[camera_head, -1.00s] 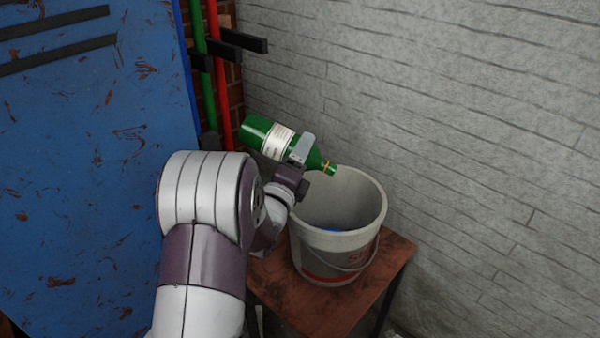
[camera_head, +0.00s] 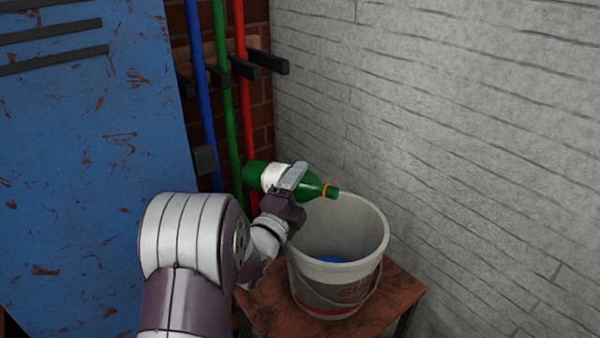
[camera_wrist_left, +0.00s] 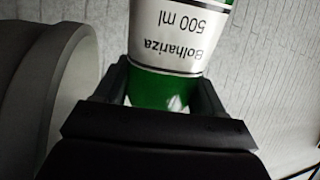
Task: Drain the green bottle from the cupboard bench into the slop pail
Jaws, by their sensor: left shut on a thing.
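The green bottle (camera_head: 312,187) has a white label and an orange ring near its neck. It lies nearly level in the air, its neck pointing right over the left part of the pail's mouth. My left gripper (camera_head: 291,180) is shut on the bottle. In the left wrist view the bottle (camera_wrist_left: 155,93) stands between the two fingers (camera_wrist_left: 163,88), with label text showing. The grey slop pail (camera_head: 341,283) stands below with something blue inside at its bottom. It also shows at the left of the wrist view (camera_wrist_left: 72,60). My right gripper is out of view.
The pail stands on a small reddish-brown wooden table (camera_head: 400,300). Blue, green and red (camera_head: 243,110) poles stand in a black rack behind the bottle. A blue scuffed metal panel (camera_head: 90,180) is at left, and a pale brick wall (camera_head: 480,150) at right.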

